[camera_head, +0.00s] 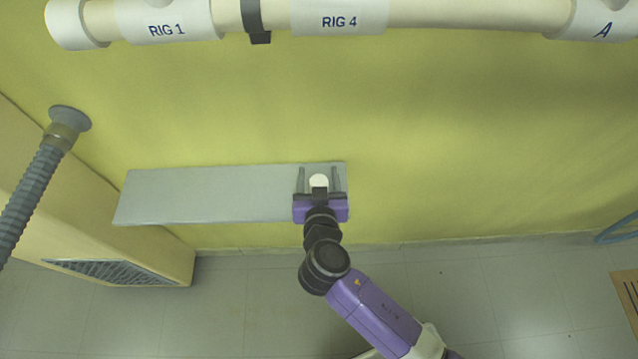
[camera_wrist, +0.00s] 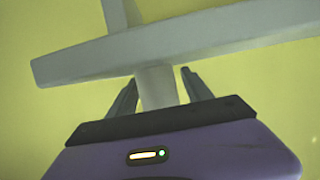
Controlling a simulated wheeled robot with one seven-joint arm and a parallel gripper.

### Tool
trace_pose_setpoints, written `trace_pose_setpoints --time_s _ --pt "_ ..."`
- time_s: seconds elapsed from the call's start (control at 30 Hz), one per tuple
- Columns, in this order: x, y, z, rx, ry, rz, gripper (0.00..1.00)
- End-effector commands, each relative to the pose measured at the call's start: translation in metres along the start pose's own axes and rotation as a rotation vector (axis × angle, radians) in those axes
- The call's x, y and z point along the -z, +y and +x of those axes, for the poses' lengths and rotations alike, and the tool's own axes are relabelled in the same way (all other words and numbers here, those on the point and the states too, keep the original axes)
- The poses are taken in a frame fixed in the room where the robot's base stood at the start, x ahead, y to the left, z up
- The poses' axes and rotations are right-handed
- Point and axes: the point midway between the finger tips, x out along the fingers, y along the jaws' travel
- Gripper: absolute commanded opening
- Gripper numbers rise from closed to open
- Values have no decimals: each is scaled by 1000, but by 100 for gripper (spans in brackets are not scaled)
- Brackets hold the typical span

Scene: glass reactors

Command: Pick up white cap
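The white cap (camera_head: 319,180) shows as a small pale round top near the right end of the grey shelf in the head view. My gripper (camera_head: 318,171) is open, with one finger on each side of the cap and a gap visible on both sides. In the wrist view a pale cylinder, which looks like the cap (camera_wrist: 158,90), stands between the two dark fingers of my gripper (camera_wrist: 159,76), apart from both. Its near end is hidden behind the gripper body. Its far end meets the grey shelf edge in the picture; whether they touch I cannot tell.
The grey shelf (camera_head: 210,194) is bare to the left of my gripper, against a yellow-green wall (camera_head: 450,150). Labelled white pipes (camera_head: 440,14) run along the top. A grey ribbed hose (camera_head: 30,195) and a cream cabinet (camera_head: 165,250) are at the left.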

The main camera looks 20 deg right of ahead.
Motion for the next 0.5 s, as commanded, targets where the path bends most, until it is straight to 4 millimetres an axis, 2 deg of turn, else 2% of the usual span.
trace_pose_setpoints --time_s 0.03,0.27,0.5 --pt "0 0 0 0 0 0 46" --pt "0 0 0 0 0 0 1" --pt "0 0 0 0 0 0 0"
